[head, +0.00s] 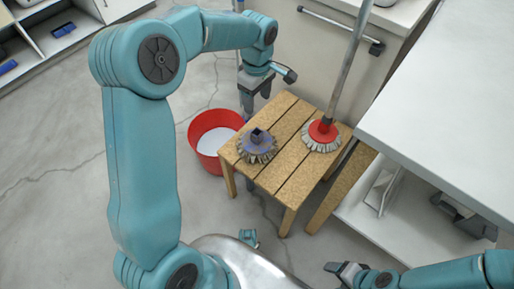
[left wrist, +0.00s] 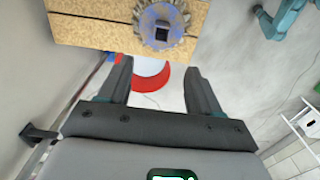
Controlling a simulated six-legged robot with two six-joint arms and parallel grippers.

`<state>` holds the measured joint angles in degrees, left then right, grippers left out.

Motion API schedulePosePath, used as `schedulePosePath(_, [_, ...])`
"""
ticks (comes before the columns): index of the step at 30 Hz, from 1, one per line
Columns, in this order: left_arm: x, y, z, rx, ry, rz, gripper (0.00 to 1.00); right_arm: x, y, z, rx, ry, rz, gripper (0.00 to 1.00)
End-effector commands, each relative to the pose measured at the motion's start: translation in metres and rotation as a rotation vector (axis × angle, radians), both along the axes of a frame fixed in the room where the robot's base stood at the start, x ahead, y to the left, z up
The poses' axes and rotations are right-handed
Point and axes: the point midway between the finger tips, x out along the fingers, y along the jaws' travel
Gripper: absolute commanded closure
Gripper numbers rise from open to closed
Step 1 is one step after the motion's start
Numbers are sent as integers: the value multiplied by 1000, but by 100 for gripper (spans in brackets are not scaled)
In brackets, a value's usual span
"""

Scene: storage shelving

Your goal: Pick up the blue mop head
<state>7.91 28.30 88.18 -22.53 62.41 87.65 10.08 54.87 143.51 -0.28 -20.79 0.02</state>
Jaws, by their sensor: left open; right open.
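The blue mop head (head: 257,147) with a grey fringe and a dark square socket on top lies on a small wooden table (head: 285,178). My left gripper (head: 249,108) points down behind it, beyond the table's far-left edge in the head view. In the left wrist view, the open, empty fingers (left wrist: 158,82) are apart, and the blue mop head (left wrist: 165,24) is ahead of them at the top edge, partly cut off. My right gripper (head: 345,270) is open and empty at the bottom of the head view, away from the table.
A red mop head (head: 322,134) on a long grey handle (head: 350,65) stands on the same table, to the right. A red bucket (head: 203,162) with a whitish inside is on the floor left of the table. A white shelf unit (head: 440,100) is close on the right.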

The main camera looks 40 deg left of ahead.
Motion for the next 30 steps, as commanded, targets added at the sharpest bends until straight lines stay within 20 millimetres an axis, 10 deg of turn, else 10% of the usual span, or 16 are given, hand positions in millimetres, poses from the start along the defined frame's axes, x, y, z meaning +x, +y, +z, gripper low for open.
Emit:
schedulePosePath(12, [-1,-1,-90,-1,5,1,36,1,0,-33,0,-1,-3,32])
schedulePosePath(30, [-5,-4,-161,-1,5,2,36,7,-6,-60,-5,-12,-28,32])
